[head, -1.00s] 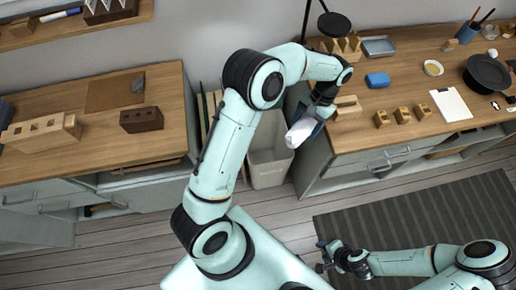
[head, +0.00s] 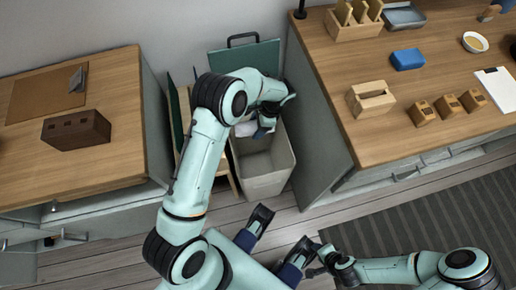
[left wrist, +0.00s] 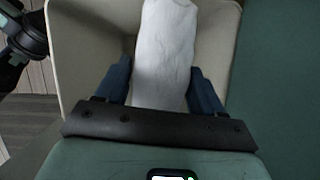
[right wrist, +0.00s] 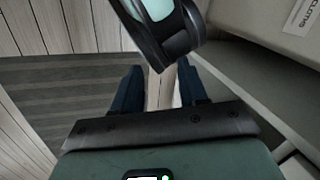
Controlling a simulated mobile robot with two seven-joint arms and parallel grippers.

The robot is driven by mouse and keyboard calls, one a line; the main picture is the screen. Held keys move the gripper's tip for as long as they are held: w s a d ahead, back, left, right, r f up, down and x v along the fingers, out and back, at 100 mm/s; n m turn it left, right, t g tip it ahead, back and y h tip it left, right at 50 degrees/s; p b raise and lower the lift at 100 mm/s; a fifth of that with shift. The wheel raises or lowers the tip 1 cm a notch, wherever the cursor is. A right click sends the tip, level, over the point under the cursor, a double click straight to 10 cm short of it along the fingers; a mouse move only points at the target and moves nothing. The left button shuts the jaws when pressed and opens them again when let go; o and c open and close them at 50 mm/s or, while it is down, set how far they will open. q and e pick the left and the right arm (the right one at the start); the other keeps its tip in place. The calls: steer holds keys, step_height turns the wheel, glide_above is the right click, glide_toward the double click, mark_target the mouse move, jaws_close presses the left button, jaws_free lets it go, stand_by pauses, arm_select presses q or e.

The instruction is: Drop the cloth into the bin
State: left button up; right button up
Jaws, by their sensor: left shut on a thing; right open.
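The white cloth (head: 245,128) hangs over the back part of the open grey bin (head: 266,182), mostly hidden by my left arm. In the left wrist view the cloth (left wrist: 165,50) is a pale roll between the blue fingers of my left gripper (left wrist: 160,85), with the bin's walls (left wrist: 85,40) around and below it. My left gripper (head: 265,122) is shut on the cloth above the bin's opening. My right gripper (right wrist: 158,88) is open and empty, away from the bin, low over the floor. A lettered pale surface, likely the bin front, shows in the right wrist view (right wrist: 270,20).
The bin stands in the gap between the left wooden counter (head: 110,130) and the right counter (head: 340,100). Green boards (head: 245,58) lean behind it. A slotted wooden block (head: 371,100) sits near the right counter's edge. A dark striped mat (head: 430,215) lies on the floor.

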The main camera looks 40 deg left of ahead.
arm_select(q)
steer(key=shift+s+f, duration=0.1)
steer(key=shift+f, duration=0.4)
step_height(320, 180, down, 5)
steer(key=b, duration=0.3)
steer(key=shift+r, duration=0.15)
steer(key=o, duration=1.1)
arm_select(e)
steer(key=w+d+f+t+h, duration=0.1)
steer(key=w+d+f, duration=0.1)
steer(key=w, duration=0.3)
steer(key=shift+d+f+t, duration=0.4)
steer(key=shift+f, duration=0.45)
steer(key=shift+w, duration=0.1)
arm_select(q)
steer(key=p+v, duration=0.2)
steer(key=v, duration=1)
arm_select(e)
steer(key=shift+g+y, duration=0.4)
steer(key=shift+g, duration=0.3)
steer(key=s+r, duration=0.1)
steer(key=s+a, duration=0.1)
steer(key=s+a+r, duration=0.1)
steer(key=shift+s+r, duration=0.3)
steer(key=shift+s, duration=0.1)
